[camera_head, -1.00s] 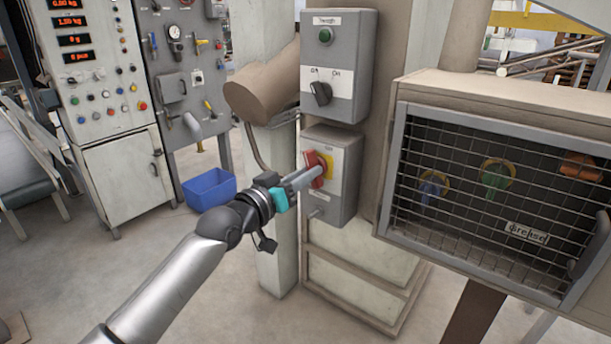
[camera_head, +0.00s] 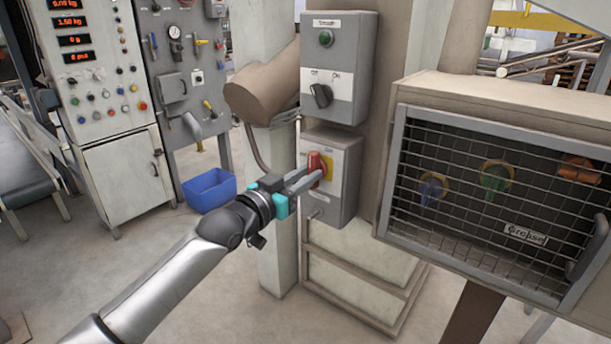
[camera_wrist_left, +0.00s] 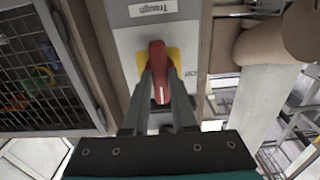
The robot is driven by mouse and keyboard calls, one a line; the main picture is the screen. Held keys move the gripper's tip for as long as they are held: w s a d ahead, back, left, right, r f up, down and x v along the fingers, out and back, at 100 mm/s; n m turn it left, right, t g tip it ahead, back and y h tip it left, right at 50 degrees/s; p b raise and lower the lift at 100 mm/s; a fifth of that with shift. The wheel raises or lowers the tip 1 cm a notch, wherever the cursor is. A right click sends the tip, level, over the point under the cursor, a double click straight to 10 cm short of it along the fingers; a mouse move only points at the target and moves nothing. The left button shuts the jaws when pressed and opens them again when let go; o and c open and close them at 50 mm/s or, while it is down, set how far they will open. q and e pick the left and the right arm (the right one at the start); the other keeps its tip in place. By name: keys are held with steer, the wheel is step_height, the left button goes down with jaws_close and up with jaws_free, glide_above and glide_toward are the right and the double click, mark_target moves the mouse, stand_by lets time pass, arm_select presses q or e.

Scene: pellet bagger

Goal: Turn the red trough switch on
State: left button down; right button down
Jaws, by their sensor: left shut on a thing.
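The red trough switch (camera_head: 314,168) is a red handle on a yellow plate (camera_head: 327,172), on the front of the lower grey box (camera_head: 346,185). Its handle stands about upright in the head view. My left gripper (camera_head: 309,179) reaches it from the left, with its fingers on both sides of the handle and shut on it. In the left wrist view the red handle (camera_wrist_left: 158,68) sits between the two grey fingertips, below a "Trough" label (camera_wrist_left: 153,8). The fingers hide part of the plate and its markings. My right gripper is not in view.
Above is another grey box (camera_head: 350,70) with a green lamp (camera_head: 325,38) and a black rotary switch (camera_head: 321,95). A meshed cabinet (camera_head: 490,190) stands close on the right. A pale post (camera_head: 277,220) is beside the boxes. A blue bin (camera_head: 209,190) sits behind my arm.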

arm_select(q)
steer(key=c, duration=0.7)
jaws_free()
steer(key=p+v, duration=0.2)
steer(key=v, duration=1.3)
steer(key=shift+s+p, duration=0.15)
steer(key=shift+p, duration=0.15)
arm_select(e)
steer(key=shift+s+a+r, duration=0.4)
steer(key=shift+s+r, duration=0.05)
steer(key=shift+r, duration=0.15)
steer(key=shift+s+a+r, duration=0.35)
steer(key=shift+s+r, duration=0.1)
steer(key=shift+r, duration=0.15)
arm_select(q)
steer(key=shift+a, duration=0.1)
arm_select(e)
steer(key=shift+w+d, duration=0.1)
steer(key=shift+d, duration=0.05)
